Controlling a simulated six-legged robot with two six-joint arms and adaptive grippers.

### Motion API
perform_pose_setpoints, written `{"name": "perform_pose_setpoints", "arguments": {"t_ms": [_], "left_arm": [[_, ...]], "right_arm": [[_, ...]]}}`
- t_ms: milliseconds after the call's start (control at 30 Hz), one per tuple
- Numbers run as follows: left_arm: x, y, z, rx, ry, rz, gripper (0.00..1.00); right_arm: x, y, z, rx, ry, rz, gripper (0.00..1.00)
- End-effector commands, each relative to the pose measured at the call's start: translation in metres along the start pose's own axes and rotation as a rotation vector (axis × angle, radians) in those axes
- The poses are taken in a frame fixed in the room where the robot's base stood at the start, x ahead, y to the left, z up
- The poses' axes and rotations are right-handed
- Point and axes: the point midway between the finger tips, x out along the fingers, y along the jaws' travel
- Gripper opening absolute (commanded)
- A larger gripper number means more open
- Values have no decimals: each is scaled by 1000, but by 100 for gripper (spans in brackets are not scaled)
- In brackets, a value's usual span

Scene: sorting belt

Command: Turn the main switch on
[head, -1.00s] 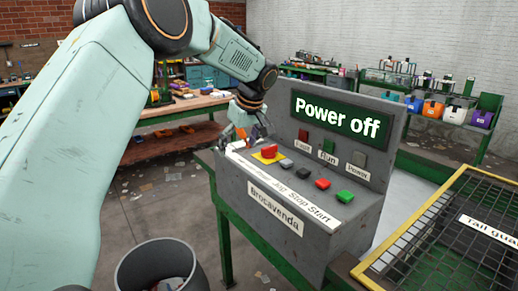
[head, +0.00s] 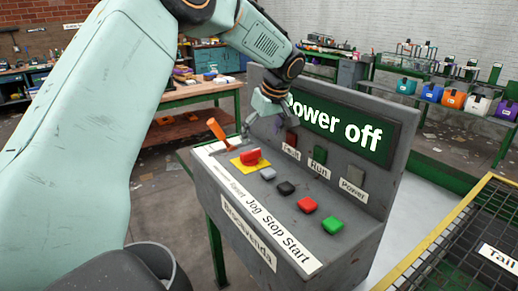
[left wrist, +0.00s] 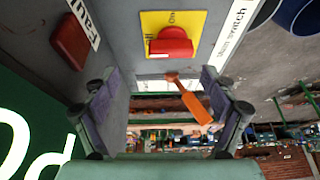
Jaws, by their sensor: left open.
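The main switch is a red rotary knob (head: 251,156) on a yellow plate at the left end of the grey console. In the left wrist view the red knob (left wrist: 171,42) sits on its yellow plate (left wrist: 190,20), marked "On" at the top, beside a "Main switch" label (left wrist: 236,28). The knob's grip lies roughly sideways there, not toward "On". The sign (head: 340,125) reads "Power off". My left gripper (head: 262,124) is open and empty, above and behind the knob, near the sign's left end. My right gripper is not in view.
An orange handle (head: 217,129) leans at the console's far left end; it shows between the fingers in the left wrist view (left wrist: 192,100). Grey, black, red and green buttons (head: 332,225) line the console. A yellow-edged guard (head: 440,230) stands right, a bin (head: 160,262) lower left.

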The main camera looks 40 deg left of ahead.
Motion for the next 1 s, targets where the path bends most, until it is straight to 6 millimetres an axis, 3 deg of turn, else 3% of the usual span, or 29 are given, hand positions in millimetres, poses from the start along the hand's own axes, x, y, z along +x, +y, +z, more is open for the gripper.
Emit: {"name": "perform_pose_setpoints", "arguments": {"t_ms": [433,833,1000], "left_arm": [[64,-5,0,2,-3,-3,85],[72,-3,-2,1,-1,1,85],[72,-2,-2,2,-2,-1,70]], "right_arm": [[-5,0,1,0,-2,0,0],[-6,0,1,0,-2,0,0],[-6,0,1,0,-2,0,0]]}}
